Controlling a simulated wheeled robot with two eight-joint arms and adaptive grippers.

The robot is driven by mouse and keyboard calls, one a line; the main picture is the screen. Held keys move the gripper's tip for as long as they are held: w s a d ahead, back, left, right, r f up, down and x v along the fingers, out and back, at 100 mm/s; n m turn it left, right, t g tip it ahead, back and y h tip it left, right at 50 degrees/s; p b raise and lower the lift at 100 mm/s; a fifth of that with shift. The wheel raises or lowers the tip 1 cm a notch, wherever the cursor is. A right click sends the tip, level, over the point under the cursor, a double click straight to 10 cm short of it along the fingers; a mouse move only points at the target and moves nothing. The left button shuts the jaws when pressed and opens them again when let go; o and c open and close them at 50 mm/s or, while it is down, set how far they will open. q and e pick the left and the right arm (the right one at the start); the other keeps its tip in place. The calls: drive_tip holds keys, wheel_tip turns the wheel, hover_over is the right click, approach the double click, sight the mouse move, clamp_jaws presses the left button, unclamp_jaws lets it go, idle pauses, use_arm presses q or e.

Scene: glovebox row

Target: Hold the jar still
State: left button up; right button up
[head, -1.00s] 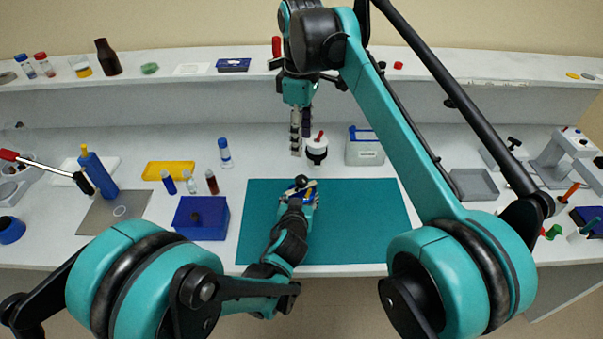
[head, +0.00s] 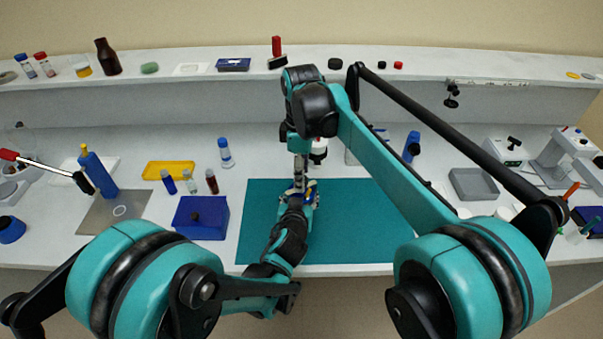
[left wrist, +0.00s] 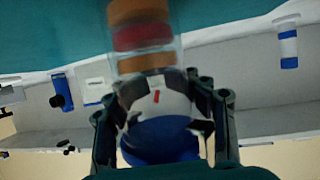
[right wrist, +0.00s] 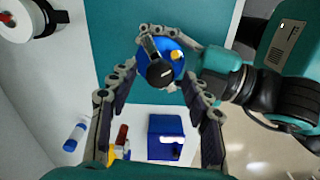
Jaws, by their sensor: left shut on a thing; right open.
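The jar (left wrist: 150,62) is clear with orange and red bands inside and a blue lid (left wrist: 160,138). My left gripper (left wrist: 162,88) is shut around its body over the teal mat. In the head view my right gripper (head: 299,172) is directly above my left gripper (head: 303,197), and the jar is mostly hidden.
The teal mat (head: 262,230) has bare room on both sides. A blue box (head: 201,218), several small vials (head: 190,181) and a yellow tray (head: 168,170) stand to the left. A grey tray (head: 473,184) lies right. A white, red-and-black item (right wrist: 30,18) stands behind the jar.

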drive_tip(key=shift+f, duration=0.1)
clamp_jaws()
drive_tip(key=shift+m, duration=0.7)
unclamp_jaws()
wheel_tip(320, 180, up, 12)
idle(0.8)
